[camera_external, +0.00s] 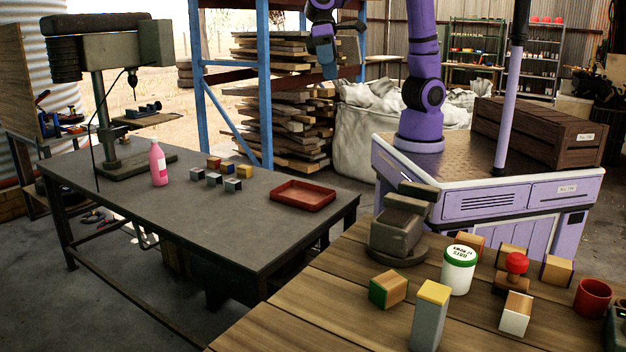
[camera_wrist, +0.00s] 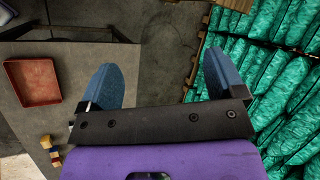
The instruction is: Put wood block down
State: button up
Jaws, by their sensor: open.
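My gripper (camera_external: 328,62) is at the top middle of the external view, high above the floor and beyond the metal table. In the wrist view its two blue fingers (camera_wrist: 160,78) are spread apart, open, with nothing between them. Several wood blocks stand on the near plank table: one with a green side (camera_external: 389,288), one with a white side (camera_external: 516,313), and others at the right, including one near the red mug (camera_external: 557,270). Small coloured wooden blocks (camera_external: 228,169) and metal-grey cubes sit on the metal table. Which block the task means cannot be told.
The metal table (camera_external: 140,205) holds a red tray (camera_external: 303,195), a pink bottle (camera_external: 158,163) and a drill press. The tray also shows in the wrist view (camera_wrist: 33,82). Green bags (camera_wrist: 290,80) lie at its right. The metal table's front is clear. A vise and white jar crowd the plank table.

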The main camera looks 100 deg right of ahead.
jog(key=s+d+r+n+t+h, duration=0.2)
jog(key=s+d+h, duration=0.1)
jog(key=s+d, duration=0.8)
jog(key=s+d+r+n+t+h, duration=0.1)
jog(key=s+d+r+t+h, duration=0.1)
jog(key=s+d, duration=0.9)
jog(key=d+t+h, duration=0.1)
jog(key=d, duration=0.3)
jog(key=shift+d+n, duration=0.35)
jog(key=shift+n, duration=0.05)
